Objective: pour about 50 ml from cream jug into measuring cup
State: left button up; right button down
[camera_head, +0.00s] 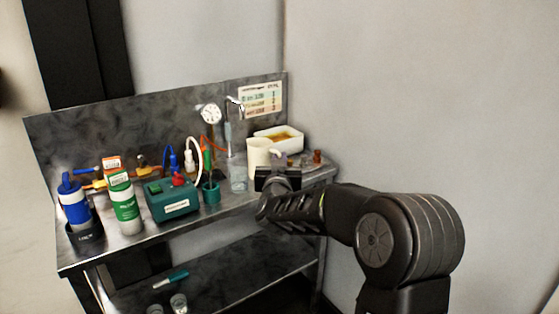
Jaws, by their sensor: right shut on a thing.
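A cream-coloured jug (258,153) is at the right part of the metal bench in the head view. My right gripper (270,172) is in front of it and shut on it; the fingers are mostly hidden by the wrist. The jug looks roughly upright. A clear measuring cup (238,173) stands on the bench just left of the jug. I cannot tell whether the two touch or how full the cup is. My left gripper is not in view.
The bench (135,240) also holds a green box (172,200), a green-and-white bottle (124,205), a blue bottle (75,205) and a small green cup (211,192). A white tray (293,142) with orange-brown contents is behind the jug. Glasses stand on the lower shelf (230,281).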

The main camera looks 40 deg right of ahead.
jog(key=shift+s+r, duration=0.3)
jog(key=shift+r, duration=0.4)
jog(key=shift+a+r, duration=0.1)
jog(key=shift+a, duration=0.05)
jog(key=s+a+f+n+t+y, duration=0.1)
jog(key=a+f+y, duration=0.4)
jog(key=a+f, duration=0.5)
jog(key=s+a+f+n+t+y, duration=0.2)
jog(key=a+f+n+y, duration=0.4)
jog(key=a+f, duration=0.5)
jog(key=a, duration=0.7)
jog(key=shift+a+f+n+t, duration=0.2)
jog(key=shift+a+n+t, duration=0.1)
jog(key=shift+a+t, duration=0.1)
jog(key=shift+d, duration=0.1)
